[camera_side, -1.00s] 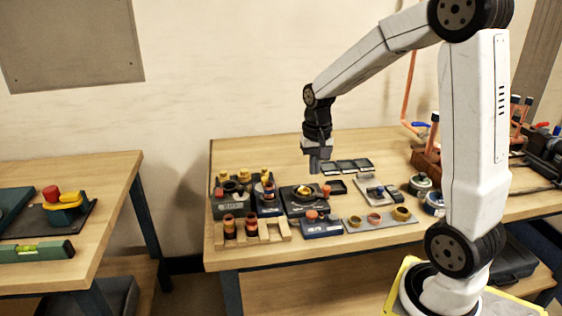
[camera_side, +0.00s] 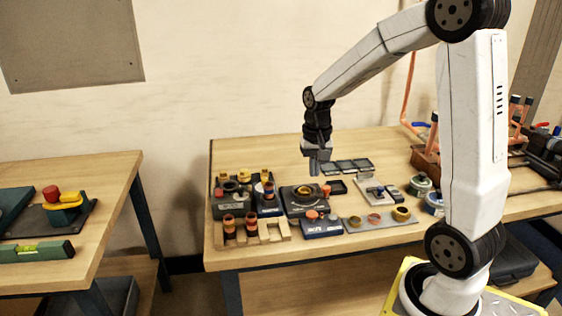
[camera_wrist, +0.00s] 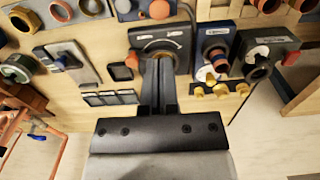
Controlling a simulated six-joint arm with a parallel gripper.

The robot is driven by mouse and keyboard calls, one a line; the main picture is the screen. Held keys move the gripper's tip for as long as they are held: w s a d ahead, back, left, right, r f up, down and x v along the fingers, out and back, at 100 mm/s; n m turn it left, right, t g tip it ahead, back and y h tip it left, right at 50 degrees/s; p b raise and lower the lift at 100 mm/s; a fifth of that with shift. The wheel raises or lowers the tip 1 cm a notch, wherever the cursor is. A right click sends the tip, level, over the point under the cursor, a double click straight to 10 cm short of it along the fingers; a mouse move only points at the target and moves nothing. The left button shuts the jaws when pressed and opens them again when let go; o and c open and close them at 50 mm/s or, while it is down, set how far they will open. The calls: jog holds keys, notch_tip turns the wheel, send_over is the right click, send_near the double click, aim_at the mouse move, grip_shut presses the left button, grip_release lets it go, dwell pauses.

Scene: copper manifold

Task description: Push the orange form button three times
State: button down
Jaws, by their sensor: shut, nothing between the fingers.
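A dark square device (camera_side: 301,209) with a round brass-coloured centre stands mid-bench. It has a small orange button (camera_side: 326,190) at its corner, also seen in the wrist view (camera_wrist: 132,60). A separate blue box (camera_side: 320,229) in front of it carries another orange button (camera_side: 311,214), which shows at the top of the wrist view (camera_wrist: 159,9). I cannot read which one is labelled form. My gripper (camera_side: 314,173) is shut and empty, pointing down above the back of the square device and apart from it. In the wrist view its fingertips (camera_wrist: 158,66) overlap that device's lower edge.
To the left stand a blue unit (camera_side: 268,204) and a grey box (camera_side: 230,207) with brass fittings behind. A wooden rack (camera_side: 262,234) is in front. Several dark flat trays (camera_side: 346,166) lie behind. Copper pipework stands at the right.

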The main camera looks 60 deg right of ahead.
aim_at(312, 213)
notch_tip(312, 213, down, 12)
jog(key=shift+r, duration=0.2)
dwell(0.4)
jog(key=shift+f, duration=1.05)
jog(key=shift+r, duration=0.1)
notch_tip(312, 213, up, 14)
dwell(0.8)
dwell(0.5)
